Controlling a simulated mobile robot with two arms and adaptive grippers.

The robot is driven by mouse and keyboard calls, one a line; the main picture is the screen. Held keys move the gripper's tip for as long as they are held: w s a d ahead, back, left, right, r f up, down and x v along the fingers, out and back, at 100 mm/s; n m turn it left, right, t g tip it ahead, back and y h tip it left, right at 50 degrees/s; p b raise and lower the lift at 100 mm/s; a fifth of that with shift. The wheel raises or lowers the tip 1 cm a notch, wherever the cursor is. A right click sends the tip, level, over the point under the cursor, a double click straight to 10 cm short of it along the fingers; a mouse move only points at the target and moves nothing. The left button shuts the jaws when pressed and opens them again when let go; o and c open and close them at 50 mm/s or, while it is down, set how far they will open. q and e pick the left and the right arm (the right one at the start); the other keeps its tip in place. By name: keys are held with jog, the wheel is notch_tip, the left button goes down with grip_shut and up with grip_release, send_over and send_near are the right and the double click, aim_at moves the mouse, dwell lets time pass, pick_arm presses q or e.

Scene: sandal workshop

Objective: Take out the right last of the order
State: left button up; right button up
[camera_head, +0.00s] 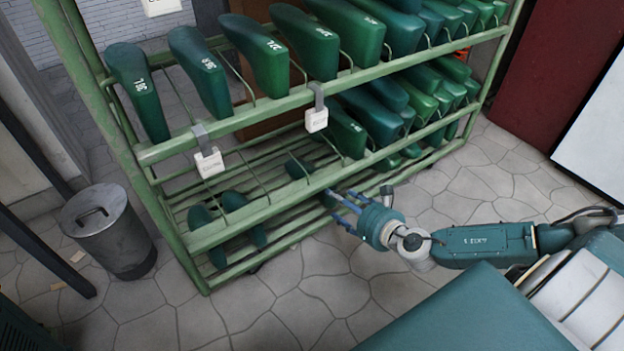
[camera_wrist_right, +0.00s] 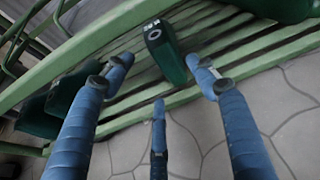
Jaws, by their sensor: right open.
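My right gripper (camera_head: 342,205) is open, its blue fingers pointing at the lower shelf of the green rack (camera_head: 225,236). In the right wrist view, a dark green last (camera_wrist_right: 166,54) with a pale marking and a round hole in its end lies just ahead of the spread fingers (camera_wrist_right: 160,75). No finger visibly grips it, and the marking is too small to read. On the lower shelf stand more dark green lasts, two at the left (camera_head: 201,232) (camera_head: 245,215) and one farther right (camera_head: 299,166). I cannot tell which last the order names. My left gripper is out of view.
The upper shelf holds a row of numbered lasts (camera_head: 137,88). White tags (camera_head: 209,163) (camera_head: 316,120) hang from its front rail. A grey bin (camera_head: 112,235) stands left of the rack. A teal surface (camera_head: 470,320) lies at the front right. Stone floor between is clear.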

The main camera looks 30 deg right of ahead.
jog(key=b+x, duration=0.1)
jog(key=x, duration=0.3)
jog(key=b+x, duration=0.4)
jog(key=shift+d, duration=0.1)
jog(key=shift+w+f, duration=0.15)
jog(key=shift+w, duration=0.3)
jog(key=shift+c, duration=0.5)
jog(key=c, duration=0.8)
jog(key=shift+w, duration=0.1)
jog(key=shift+c, duration=0.3)
